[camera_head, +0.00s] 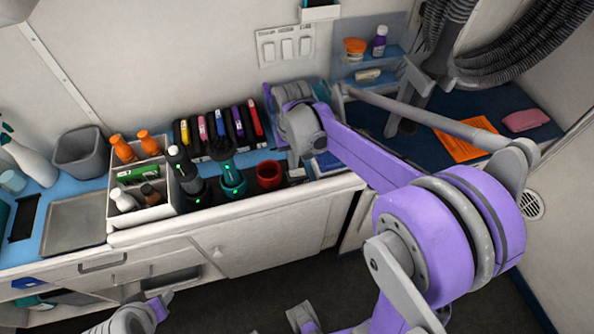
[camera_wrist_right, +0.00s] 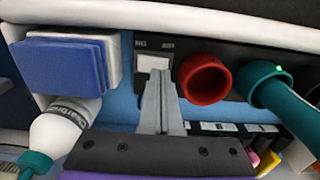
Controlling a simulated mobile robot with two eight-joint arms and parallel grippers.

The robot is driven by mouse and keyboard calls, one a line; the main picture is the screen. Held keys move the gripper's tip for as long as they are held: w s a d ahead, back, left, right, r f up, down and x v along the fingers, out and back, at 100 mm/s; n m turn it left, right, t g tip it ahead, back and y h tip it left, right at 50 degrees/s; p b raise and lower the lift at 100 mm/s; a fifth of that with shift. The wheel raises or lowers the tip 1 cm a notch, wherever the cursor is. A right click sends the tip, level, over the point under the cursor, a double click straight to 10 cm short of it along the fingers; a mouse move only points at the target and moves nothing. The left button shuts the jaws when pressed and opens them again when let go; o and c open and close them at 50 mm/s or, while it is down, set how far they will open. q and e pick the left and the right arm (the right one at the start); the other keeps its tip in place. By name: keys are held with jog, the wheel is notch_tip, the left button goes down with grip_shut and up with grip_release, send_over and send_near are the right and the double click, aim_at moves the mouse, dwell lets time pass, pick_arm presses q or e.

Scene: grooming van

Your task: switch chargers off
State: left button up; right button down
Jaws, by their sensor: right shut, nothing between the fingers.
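The charger strip along the counter's front holds a black clipper (camera_head: 186,172) and a teal clipper (camera_head: 232,180), each with a green light at its base. The red charger cup (camera_head: 269,175) looks empty; I see no lit light on it. In the right wrist view the red cup (camera_wrist_right: 205,80) sits beside a white rocker switch (camera_wrist_right: 152,63) with small labels above it. The teal clipper (camera_wrist_right: 290,95) has a green light there too. My right gripper (camera_wrist_right: 161,76) is shut and empty, its tips overlapping the switch's lower edge; contact is unclear. My left gripper's fingers are out of view.
A white caddy (camera_head: 153,214) with bottles stands left of the chargers. Several coloured items stand in a black rack (camera_head: 190,134) behind. The wall has a switch panel (camera_head: 285,46).

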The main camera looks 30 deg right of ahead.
aim_at(293, 173)
jog(key=shift+f+b, duration=0.85)
jog(key=shift+f, duration=0.35)
dwell(0.9)
jog(key=shift+r+p, duration=2.3)
jog(key=shift+r, duration=1.25)
jog(key=s+a+n+t, duration=0.1)
jog(key=s+a+t, duration=0.1)
jog(key=s, duration=0.5)
jog(key=s+a+n+t, duration=0.1)
jog(key=s+a+t, duration=0.2)
jog(key=s, duration=0.5)
jog(key=shift+s+a+f+n, duration=0.15)
jog(key=shift+s+a+n, duration=0.15)
jog(key=shift+a, duration=0.6)
